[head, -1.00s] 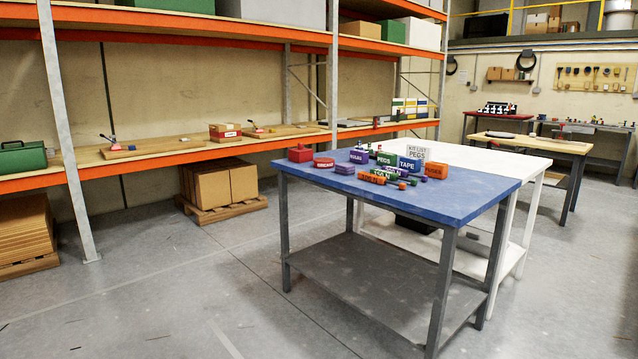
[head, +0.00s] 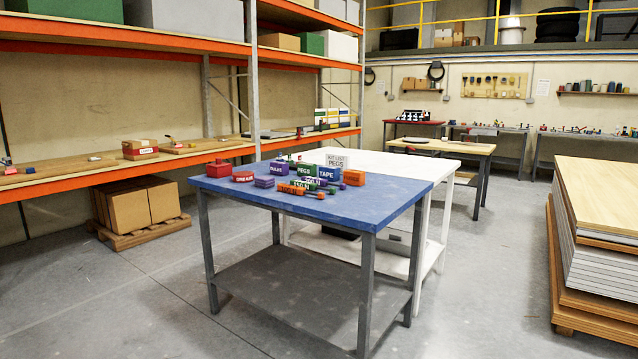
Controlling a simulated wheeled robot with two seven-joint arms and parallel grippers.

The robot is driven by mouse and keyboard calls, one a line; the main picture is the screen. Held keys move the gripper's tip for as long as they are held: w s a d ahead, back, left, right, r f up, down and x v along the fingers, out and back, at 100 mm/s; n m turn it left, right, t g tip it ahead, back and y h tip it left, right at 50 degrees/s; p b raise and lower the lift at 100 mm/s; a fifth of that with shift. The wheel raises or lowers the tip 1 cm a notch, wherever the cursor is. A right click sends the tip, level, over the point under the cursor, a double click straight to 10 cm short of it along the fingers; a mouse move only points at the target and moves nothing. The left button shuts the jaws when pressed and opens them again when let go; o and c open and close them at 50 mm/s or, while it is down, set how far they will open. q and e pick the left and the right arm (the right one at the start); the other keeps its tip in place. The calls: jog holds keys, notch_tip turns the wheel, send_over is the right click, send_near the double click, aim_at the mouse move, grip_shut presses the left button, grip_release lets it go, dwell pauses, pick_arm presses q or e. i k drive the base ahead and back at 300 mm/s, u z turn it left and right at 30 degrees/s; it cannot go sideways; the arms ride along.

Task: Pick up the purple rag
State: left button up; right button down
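A small purple item (head: 264,181) lies near the left front part of the blue table top (head: 375,205). It looks like a folded rag, but it is too small to be sure. A purple box with white lettering (head: 279,168) stands just behind it. Neither of my grippers is in the head view.
Around it are a red box (head: 217,169), an orange-red labelled block (head: 243,176), a green box (head: 305,170), a blue box (head: 328,174) and orange cylinders (head: 293,190). A white table (head: 400,165) adjoins behind. A panel stack (head: 600,240) stands right. Floor in front is clear.

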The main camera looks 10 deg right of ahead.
aim_at(263, 181)
jog(key=u, duration=0.6)
jog(key=i, duration=2)
jog(key=z, duration=0.15)
jog(key=i, duration=2.15)
jog(key=z, duration=0.9)
